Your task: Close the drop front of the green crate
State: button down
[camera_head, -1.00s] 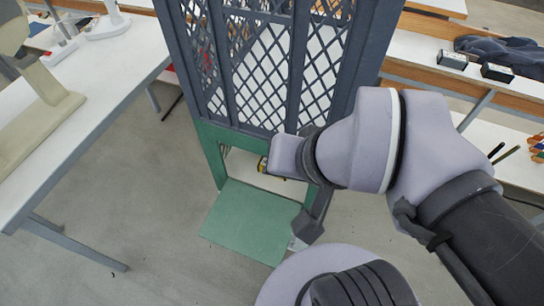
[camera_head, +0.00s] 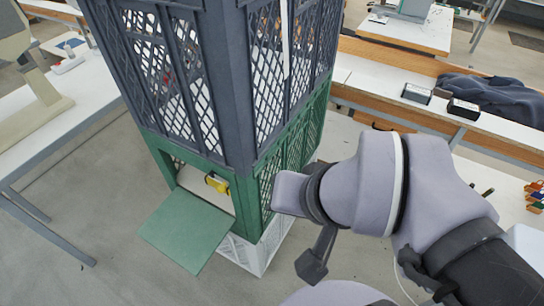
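The green crate (camera_head: 250,208) is in a stack, under a dark grey lattice crate and on top of a white crate. Its drop front (camera_head: 187,228) is a flat green panel, open and lowered outward from the front opening, sloping toward the lower left. Through the opening a yellow and black item (camera_head: 217,183) shows inside. My gripper (camera_head: 314,264) shows only in part, as a dark piece below my lilac wrist, to the right of the stack. It is apart from the drop front. Its fingers cannot be made out clearly.
The dark grey crate (camera_head: 175,75) rises tall above the green one. The white crate (camera_head: 262,248) stands on the floor below. A white table (camera_head: 60,112) is at left, and a bench (camera_head: 480,128) with small black boxes (camera_head: 463,108) at right. Floor in front of the flap is clear.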

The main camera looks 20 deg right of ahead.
aim_at(185, 229)
jog(key=j+z, duration=0.25)
jog(key=j, duration=0.2)
jog(key=k+j+z, duration=0.25)
jog(key=j, duration=0.2)
jog(key=j+z, duration=0.25)
jog(key=j, duration=0.2)
